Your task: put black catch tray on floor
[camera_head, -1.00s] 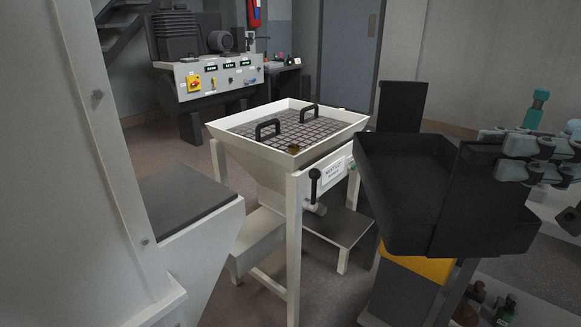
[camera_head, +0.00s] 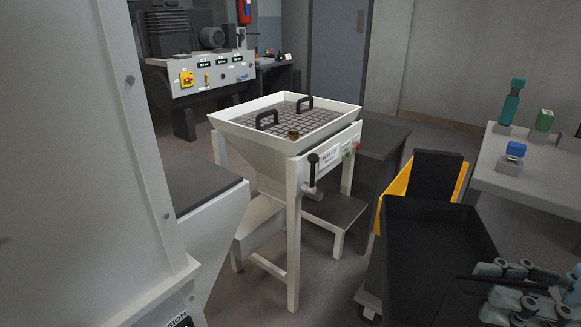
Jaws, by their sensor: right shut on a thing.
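The black catch tray (camera_head: 432,262) is a shallow, open, dark box at the lower right. It looks empty inside and its near end is cut off by the bottom edge of the picture. My right gripper (camera_head: 492,284) is at the tray's right side, shut on it, and partly cut off at the corner. The tray is in front of a yellow and black object. The floor (camera_head: 240,300) shows as brown-grey around the white hopper stand. Whether the tray touches anything below is hidden. My left gripper is out of view.
A white hopper (camera_head: 285,128) with a grate and two black handles stands on legs in the middle. A yellow and black upright object (camera_head: 434,176) is behind the tray. A large pale cabinet (camera_head: 80,160) fills the left.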

